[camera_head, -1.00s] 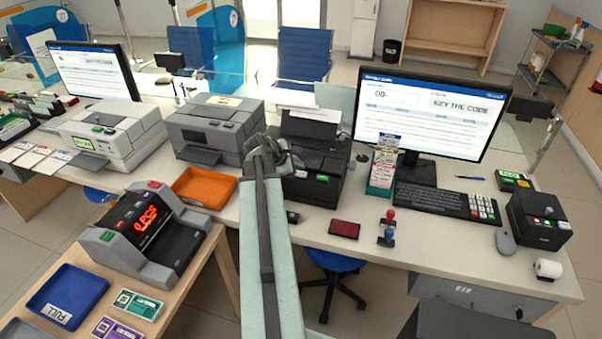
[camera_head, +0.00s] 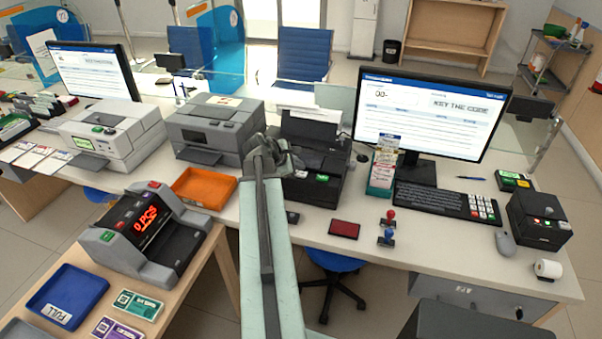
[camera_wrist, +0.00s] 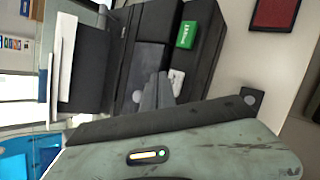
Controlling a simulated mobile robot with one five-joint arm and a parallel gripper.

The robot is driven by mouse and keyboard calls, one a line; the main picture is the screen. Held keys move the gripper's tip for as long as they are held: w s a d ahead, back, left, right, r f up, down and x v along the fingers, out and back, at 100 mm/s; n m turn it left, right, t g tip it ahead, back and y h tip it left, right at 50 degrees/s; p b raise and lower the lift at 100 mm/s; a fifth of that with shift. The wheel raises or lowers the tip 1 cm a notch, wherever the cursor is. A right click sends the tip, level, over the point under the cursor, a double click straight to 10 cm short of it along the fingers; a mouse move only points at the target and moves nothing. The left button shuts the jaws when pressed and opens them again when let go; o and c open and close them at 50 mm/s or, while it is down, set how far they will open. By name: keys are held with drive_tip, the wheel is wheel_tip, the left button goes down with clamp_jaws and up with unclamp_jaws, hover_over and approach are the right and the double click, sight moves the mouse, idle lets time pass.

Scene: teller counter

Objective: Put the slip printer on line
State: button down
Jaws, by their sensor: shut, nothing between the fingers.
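The slip printer appears to be the black machine (camera_head: 330,163) in the middle of the counter, with a white sheet (camera_head: 308,111) standing at its back. In the wrist view the black machine (camera_wrist: 208,58) shows sideways, with a small lit green panel (camera_wrist: 186,35) and a small pale patch (camera_wrist: 176,79) beside it. The green panel's text is too small to read surely. My gripper (camera_head: 289,159) is shut and empty, in front of the machine's left part in the head view. In the wrist view its fingertips (camera_wrist: 158,88) overlap the machine's front near the pale patch; contact cannot be told.
A grey printer (camera_head: 213,128) stands left of the black machine, with an orange tray (camera_head: 203,188) in front. A leaflet holder (camera_head: 383,168), monitor (camera_head: 430,112) and keyboard (camera_head: 440,200) stand to the right. A red pad (camera_head: 344,230) and two stamps (camera_head: 388,228) lie near the front edge.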

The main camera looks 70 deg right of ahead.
sight(299, 174)
drive_tip(key=shift+f, duration=0.1)
drive_tip(key=shift+f+b, duration=0.3)
drive_tip(key=shift+b, duration=0.1)
drive_tip(key=shift+f+b, duration=0.5)
idle(0.7)
drive_tip(key=shift+r, duration=0.15)
drive_tip(key=shift+r+p, duration=0.8)
drive_tip(key=shift+p, duration=0.15)
wheel_tip(299, 174, up, 5)
drive_tip(key=p, duration=0.5)
drive_tip(key=shift+r, duration=0.1)
idle(0.4)
